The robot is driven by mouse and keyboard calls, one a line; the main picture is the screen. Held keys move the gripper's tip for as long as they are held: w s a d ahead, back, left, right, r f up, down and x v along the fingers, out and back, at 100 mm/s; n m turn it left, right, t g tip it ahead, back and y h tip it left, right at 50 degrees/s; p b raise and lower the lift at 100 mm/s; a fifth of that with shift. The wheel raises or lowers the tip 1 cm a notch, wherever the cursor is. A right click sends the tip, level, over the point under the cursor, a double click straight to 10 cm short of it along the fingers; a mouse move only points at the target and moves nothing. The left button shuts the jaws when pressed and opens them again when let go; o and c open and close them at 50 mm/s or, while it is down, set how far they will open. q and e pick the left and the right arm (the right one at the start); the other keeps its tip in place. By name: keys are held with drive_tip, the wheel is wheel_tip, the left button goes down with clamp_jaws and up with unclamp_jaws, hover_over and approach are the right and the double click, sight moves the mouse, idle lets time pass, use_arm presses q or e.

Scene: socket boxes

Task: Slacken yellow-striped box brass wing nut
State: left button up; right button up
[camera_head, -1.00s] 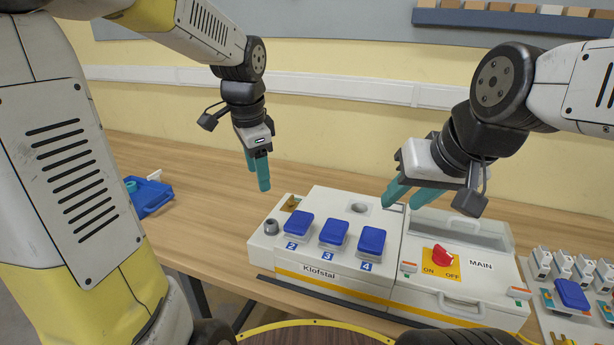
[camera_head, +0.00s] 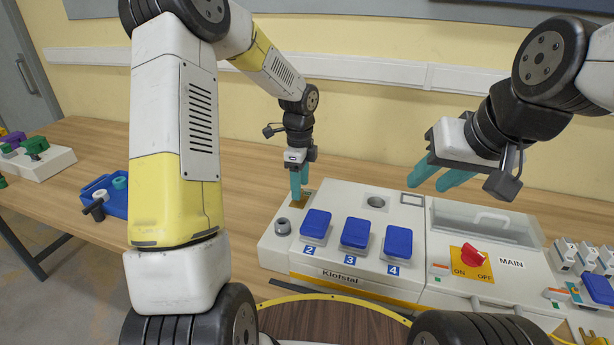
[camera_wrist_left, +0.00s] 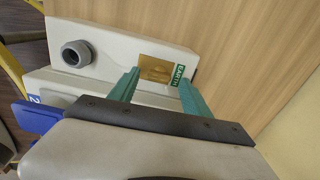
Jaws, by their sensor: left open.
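The yellow-striped box (camera_head: 348,283), labelled Klofstal, stands on the wooden table. Its brass plate (camera_head: 301,203) is at the back left corner, partly hidden by my left gripper (camera_head: 299,194). In the left wrist view, the brass wing nut (camera_wrist_left: 157,70) shows as a small brass shape on the plate, beside a green EARTH label (camera_wrist_left: 179,74). My left gripper's teal fingers point down, open, one on each side of the plate in that view; contact cannot be told. My right gripper (camera_head: 430,182) is open and empty above the back of the box.
Blue covers 2, 3 and 4 (camera_head: 354,233) and a grey round socket (camera_head: 282,226) are on the box. A red MAIN switch (camera_head: 473,256) is at its right. A blue tray (camera_head: 104,196) lies left. The table behind the box is clear.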

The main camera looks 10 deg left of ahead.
use_arm(q)
drive_tip(key=shift+f, duration=0.65)
clamp_jaws()
